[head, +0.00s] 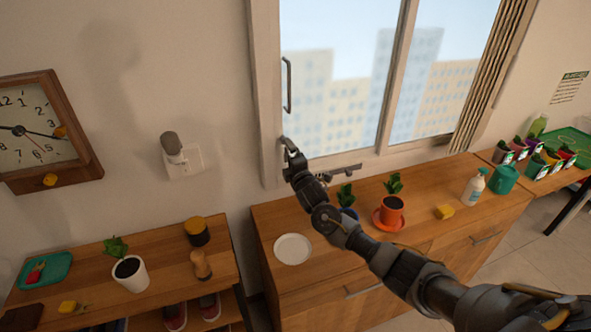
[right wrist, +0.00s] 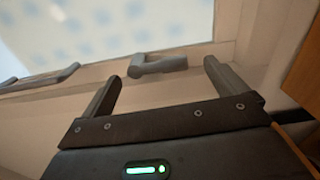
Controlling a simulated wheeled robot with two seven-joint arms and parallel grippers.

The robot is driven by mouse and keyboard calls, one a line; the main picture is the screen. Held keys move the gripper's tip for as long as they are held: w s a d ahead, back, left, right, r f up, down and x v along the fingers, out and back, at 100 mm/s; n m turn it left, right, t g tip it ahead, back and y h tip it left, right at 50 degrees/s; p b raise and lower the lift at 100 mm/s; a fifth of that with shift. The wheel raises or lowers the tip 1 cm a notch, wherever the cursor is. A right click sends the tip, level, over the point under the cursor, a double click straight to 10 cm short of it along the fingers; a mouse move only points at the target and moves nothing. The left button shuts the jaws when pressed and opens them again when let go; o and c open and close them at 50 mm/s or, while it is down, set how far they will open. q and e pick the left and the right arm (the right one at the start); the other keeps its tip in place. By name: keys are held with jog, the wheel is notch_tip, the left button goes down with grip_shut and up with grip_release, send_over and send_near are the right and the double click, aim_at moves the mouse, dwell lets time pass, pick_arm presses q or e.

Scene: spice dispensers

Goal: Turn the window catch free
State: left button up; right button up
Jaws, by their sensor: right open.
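The window catch (right wrist: 157,65) is a short grey lever on the pale window frame. In the right wrist view it lies just beyond and between my right fingertips, with no clear contact. My right gripper (right wrist: 161,72) is open and empty, one finger on either side of the catch in that view. In the head view my right gripper (head: 291,150) reaches the lower left part of the window frame (head: 267,110), where it hides most or all of the catch. My left gripper is out of view.
A vertical pull handle (head: 288,85) is above the gripper. A grey bar (head: 345,172) runs along the sill. A wall plug (head: 173,147) is left.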

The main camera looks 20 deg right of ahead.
jog(key=s+b, duration=0.2)
jog(key=s, duration=0.7)
jog(key=shift+s+a, duration=0.15)
jog(key=shift+a, duration=0.1)
